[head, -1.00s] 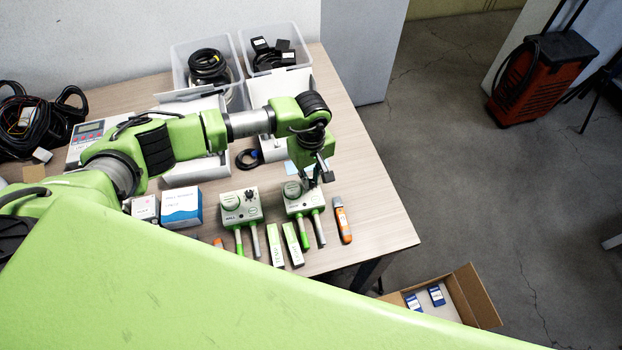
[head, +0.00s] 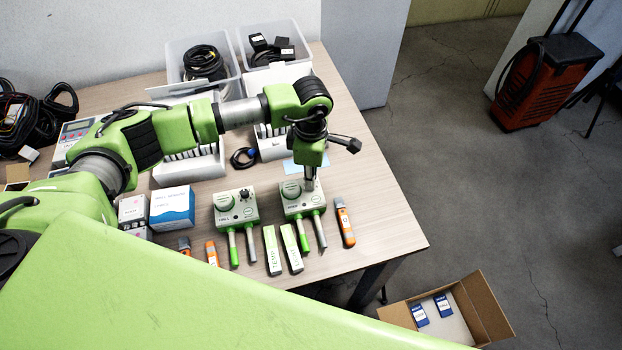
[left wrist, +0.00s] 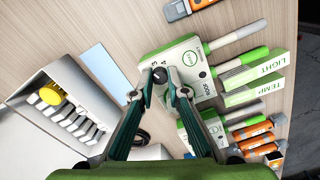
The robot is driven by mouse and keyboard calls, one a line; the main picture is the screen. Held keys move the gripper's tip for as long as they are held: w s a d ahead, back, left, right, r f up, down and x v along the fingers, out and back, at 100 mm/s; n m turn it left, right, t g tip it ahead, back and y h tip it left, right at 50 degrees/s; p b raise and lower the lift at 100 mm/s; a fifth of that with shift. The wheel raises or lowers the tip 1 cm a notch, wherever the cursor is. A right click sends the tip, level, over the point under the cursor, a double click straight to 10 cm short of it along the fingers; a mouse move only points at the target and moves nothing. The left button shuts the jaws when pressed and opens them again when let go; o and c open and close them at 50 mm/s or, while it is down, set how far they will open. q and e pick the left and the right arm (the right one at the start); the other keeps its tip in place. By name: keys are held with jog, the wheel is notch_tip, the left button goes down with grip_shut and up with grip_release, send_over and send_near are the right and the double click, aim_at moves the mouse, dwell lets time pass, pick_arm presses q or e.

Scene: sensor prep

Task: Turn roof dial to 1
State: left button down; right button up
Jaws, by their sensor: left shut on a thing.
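The roof sensor box (head: 296,207), pale grey and green with a round cap and two probes, stands on the table. It also shows in the left wrist view (left wrist: 180,52). Its small dark dial (left wrist: 159,75) sits between the fingertips of my left gripper (left wrist: 161,82), which is shut on it from above. In the head view my left gripper (head: 309,184) hides the dial. The dial's pointer and the number it faces cannot be read. My right gripper is not in view.
A similar wall sensor box (head: 237,214) stands close on the left. Label sticks (head: 291,248) lie in front, and an orange tool (head: 345,222) lies on the right. A white rack (head: 190,165) and clear bins (head: 205,75) stand behind. Bare table lies at right.

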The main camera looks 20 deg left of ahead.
pick_arm(q)
jog(key=n+b, duration=0.1)
jog(key=n, duration=0.2)
jog(key=shift+f+n+b, duration=0.1)
jog(key=shift+n+b, duration=0.25)
jog(key=shift+n, duration=0.05)
jog(key=n+b, duration=0.1)
jog(key=n, duration=0.2)
jog(key=shift+n, duration=0.3)
jog(key=n+b, duration=0.1)
jog(key=n, duration=0.2)
jog(key=shift+n+b, duration=0.65)
jog(key=shift+n, duration=1.05)
jog(key=c, duration=2.2)
grip_release()
jog(key=shift+c, duration=0.2)
